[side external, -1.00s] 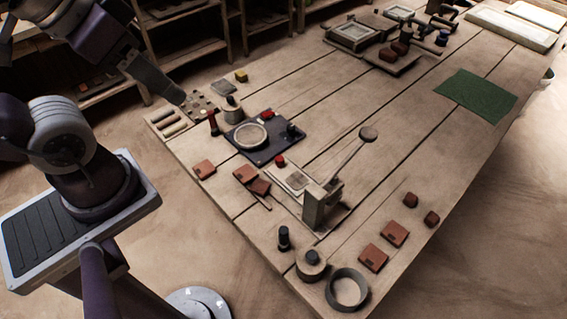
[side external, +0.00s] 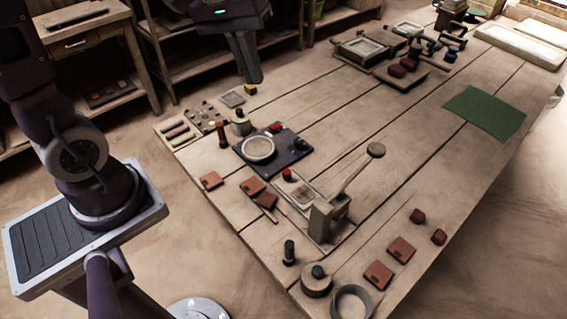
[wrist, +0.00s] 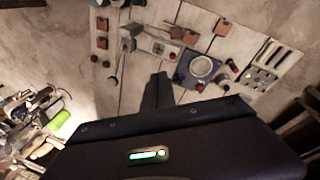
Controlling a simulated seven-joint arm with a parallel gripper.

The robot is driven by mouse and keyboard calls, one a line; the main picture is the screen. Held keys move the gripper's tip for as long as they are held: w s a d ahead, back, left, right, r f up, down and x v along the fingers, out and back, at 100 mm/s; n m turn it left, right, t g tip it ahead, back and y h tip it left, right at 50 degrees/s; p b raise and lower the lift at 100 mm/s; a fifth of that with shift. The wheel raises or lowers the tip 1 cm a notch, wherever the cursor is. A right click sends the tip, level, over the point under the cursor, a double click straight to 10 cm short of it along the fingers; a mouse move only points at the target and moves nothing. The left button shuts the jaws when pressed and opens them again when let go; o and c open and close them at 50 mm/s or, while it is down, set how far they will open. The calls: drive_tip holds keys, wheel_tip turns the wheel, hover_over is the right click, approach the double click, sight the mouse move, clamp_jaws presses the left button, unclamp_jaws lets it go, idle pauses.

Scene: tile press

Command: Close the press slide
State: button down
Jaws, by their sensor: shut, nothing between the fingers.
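The press (side external: 329,214) is a grey block on the table with a long lever (side external: 358,172) that slopes up to a round knob. A flat pale plate in a frame (side external: 304,191), apparently the press slide, sticks out from its left side, with a red knob (side external: 288,174) at the far end. In the wrist view the press (wrist: 127,42) and pale plate (wrist: 158,47) lie beyond my fingers. My gripper (side external: 255,80) is shut and empty, raised near the table's far left edge, well apart from the press. It also shows in the wrist view (wrist: 158,78).
A dark square plate with a pale ring (side external: 258,148) stands left of the press. Brown tiles (side external: 252,186) lie in front of it, and others (side external: 379,275) lie at the near right. A green mat (side external: 484,112) lies at the right. The table's middle is mostly clear.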

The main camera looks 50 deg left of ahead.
drive_tip(key=w+a+f+n+g+h, duration=0.1)
drive_tip(key=w+a+f+n, duration=0.25)
drive_tip(key=f, duration=0.45)
drive_tip(key=w+a+f+n+g+h, duration=0.15)
drive_tip(key=w+f, duration=0.25)
drive_tip(key=f, duration=0.5)
drive_tip(key=w+a+f+n+g, duration=0.1)
drive_tip(key=w+a+f+n, duration=0.25)
drive_tip(key=f, duration=0.45)
drive_tip(key=x, duration=0.9)
drive_tip(key=shift+w+d, duration=0.2)
drive_tip(key=shift+d+f, duration=0.15)
drive_tip(key=shift+f, duration=0.25)
